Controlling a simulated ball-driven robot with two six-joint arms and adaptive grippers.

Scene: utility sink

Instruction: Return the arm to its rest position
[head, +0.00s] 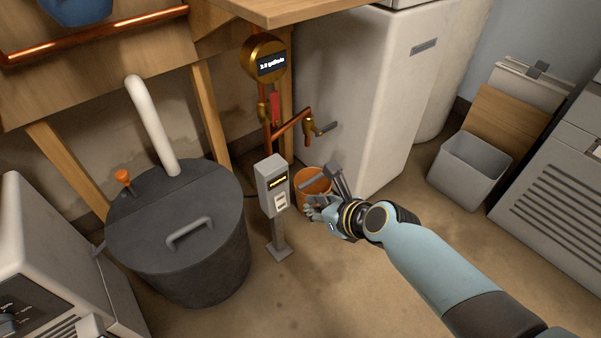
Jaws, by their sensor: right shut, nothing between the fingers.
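My right arm comes in from the lower right, light blue with dark joints. My right gripper (318,200) is at the middle of the head view, in front of an orange bucket (313,180) and partly covering it. Its fingers are shut and hold nothing. I cannot tell whether the gripper touches the bucket. My left gripper is not in view.
A grey post with a small lit display (272,187) stands just left of the gripper. A dark lidded sump basin (185,235) is farther left. Copper pipes with a round meter (264,60) rise behind. A grey bin (470,168) stands right. Floor around my forearm is clear.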

